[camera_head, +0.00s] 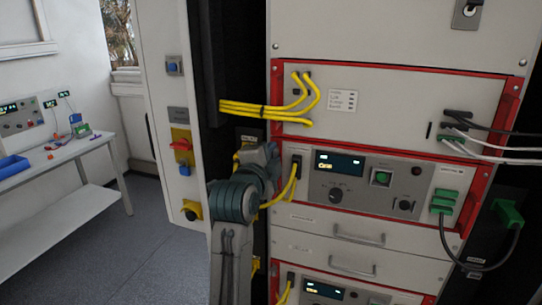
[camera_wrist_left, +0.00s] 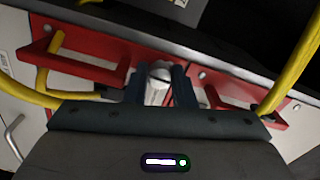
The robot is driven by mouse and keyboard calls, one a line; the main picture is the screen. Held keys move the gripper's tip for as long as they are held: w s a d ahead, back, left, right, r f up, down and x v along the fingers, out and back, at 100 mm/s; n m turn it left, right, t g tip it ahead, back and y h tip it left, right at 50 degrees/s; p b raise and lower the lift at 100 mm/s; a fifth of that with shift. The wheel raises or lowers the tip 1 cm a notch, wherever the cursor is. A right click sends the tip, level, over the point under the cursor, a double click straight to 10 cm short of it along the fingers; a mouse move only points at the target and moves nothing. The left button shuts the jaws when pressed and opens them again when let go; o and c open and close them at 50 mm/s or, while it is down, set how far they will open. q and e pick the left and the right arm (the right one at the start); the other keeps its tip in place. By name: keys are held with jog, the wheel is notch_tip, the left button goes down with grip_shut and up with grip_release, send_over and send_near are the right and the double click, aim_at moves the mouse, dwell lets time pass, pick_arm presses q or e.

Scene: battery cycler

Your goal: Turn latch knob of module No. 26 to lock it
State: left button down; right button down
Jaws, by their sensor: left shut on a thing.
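In the left wrist view, a pale metal latch knob (camera_wrist_left: 159,76) sits between two red frame pieces on the cabinet front. My left gripper (camera_wrist_left: 161,84) has its two dark fingers shut on the knob, one on each side. In the head view my left gripper (camera_head: 266,156) is at the left edge of the red-framed modules, beside the module with the lit display (camera_head: 339,163). My arm hides the knob there, and the fingertips do not show. I cannot read a number 26 on any module. My right gripper is not in view.
Yellow cables (camera_head: 262,108) run into the upper module and pass close to my left gripper. A green plug (camera_head: 508,213) with a dark cable hangs at the right. A workbench (camera_head: 62,176) stands far left, with clear floor (camera_head: 150,240) before the cabinet.

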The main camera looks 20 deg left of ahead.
pick_arm(q)
jog(key=c, duration=1.2)
grip_release()
jog(key=shift+f, duration=0.1)
jog(key=shift+f, duration=0.1)
jog(key=shift+f, duration=0.1)
